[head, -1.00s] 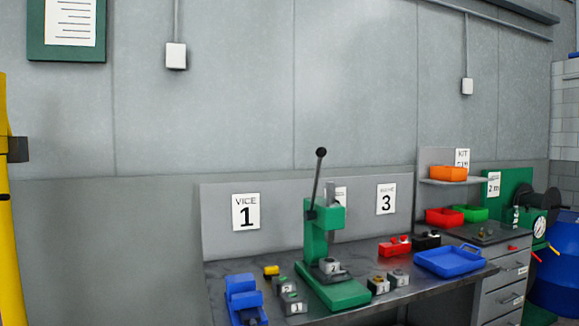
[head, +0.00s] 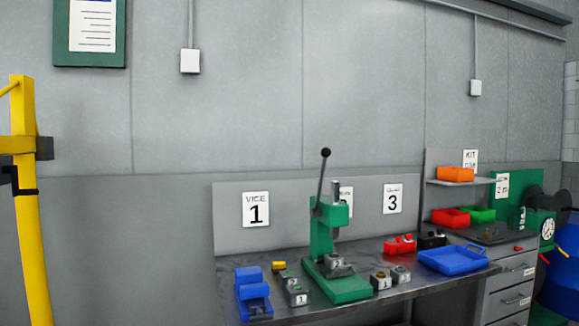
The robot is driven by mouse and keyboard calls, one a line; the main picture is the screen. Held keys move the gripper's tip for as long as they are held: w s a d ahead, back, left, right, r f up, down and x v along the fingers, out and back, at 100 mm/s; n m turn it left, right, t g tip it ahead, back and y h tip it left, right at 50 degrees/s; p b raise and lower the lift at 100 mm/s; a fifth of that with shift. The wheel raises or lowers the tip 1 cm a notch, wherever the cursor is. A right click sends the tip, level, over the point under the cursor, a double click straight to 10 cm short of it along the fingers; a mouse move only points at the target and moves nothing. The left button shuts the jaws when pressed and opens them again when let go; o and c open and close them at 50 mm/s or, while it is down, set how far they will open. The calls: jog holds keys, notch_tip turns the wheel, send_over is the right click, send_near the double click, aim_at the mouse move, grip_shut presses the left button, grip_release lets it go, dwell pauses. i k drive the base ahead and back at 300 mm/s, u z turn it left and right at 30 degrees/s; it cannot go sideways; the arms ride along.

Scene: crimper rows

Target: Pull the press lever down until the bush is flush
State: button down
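A green arbor press (head: 328,235) stands on the grey workbench (head: 340,310). Its dark press lever (head: 321,178) points up, leaning slightly, with a black ball knob (head: 326,152) at the top. The press ram (head: 342,216) is above a grey block (head: 339,268) on the press base. A gap shows between ram and block. The bush is too small to make out. My gripper is not in view, and nothing touches the lever.
A blue vice (head: 252,293) and small numbered blocks (head: 295,293) lie left of the press. More small blocks (head: 381,280) and a blue tray (head: 452,260) lie to its right. A yellow post (head: 31,220) stands at the far left.

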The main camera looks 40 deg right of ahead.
aim_at(316, 212)
jog(key=u, duration=0.85)
jog(key=k, duration=1.15)
jog(key=z, duration=1.35)
jog(key=i, duration=0.55)
